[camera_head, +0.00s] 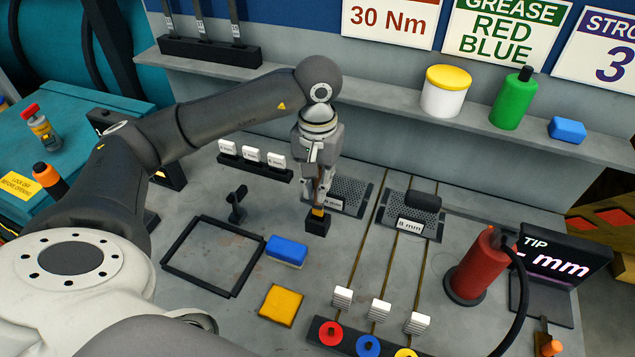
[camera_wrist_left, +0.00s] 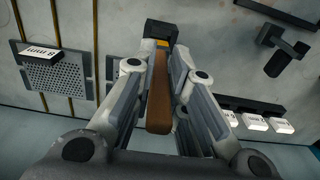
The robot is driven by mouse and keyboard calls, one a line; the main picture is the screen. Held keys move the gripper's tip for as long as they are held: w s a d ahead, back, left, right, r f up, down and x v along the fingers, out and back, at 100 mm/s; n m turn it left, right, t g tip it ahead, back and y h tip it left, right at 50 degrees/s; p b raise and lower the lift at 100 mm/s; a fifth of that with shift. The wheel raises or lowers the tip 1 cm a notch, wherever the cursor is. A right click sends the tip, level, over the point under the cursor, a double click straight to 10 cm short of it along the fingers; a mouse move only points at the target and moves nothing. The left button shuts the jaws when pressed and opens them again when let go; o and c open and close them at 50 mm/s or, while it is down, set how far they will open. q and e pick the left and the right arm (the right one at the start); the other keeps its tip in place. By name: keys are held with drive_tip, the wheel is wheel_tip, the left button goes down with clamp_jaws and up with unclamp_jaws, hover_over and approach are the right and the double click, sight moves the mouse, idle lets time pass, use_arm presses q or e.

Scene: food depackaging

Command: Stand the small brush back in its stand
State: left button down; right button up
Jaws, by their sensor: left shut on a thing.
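My left gripper (camera_head: 318,200) points down over the grey bench and is shut on the small brush. In the left wrist view the brush's brown handle (camera_wrist_left: 159,92) lies between the fingers of the left gripper (camera_wrist_left: 166,75). A yellow band and a dark block (camera_head: 317,224) show at the brush's lower end. I cannot tell whether that block is bristles or a holder, or whether it touches the bench. A small black upright bracket (camera_head: 237,205) stands to the left; I cannot tell if it is the brush's stand. My right gripper is out of view.
A blue block (camera_head: 287,251), a yellow pad (camera_head: 281,305) and an empty black frame (camera_head: 190,276) lie nearer. Perforated trays (camera_head: 413,212) lie behind and right. A red cylinder (camera_head: 478,265) with a black hose stands at right. White switches (camera_head: 253,155) sit behind left.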

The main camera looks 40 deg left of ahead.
sight(317, 208)
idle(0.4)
use_arm(q)
drive_tip(key=shift+b, duration=0.4)
drive_tip(key=shift+b, duration=0.35)
idle(0.4)
drive_tip(key=shift+f+b, duration=2.85)
drive_tip(key=shift+f, duration=0.05)
drive_tip(key=c, duration=1.4)
unclamp_jaws()
drive_tip(key=shift+r, duration=0.1)
wheel_tip(317, 208, up, 12)
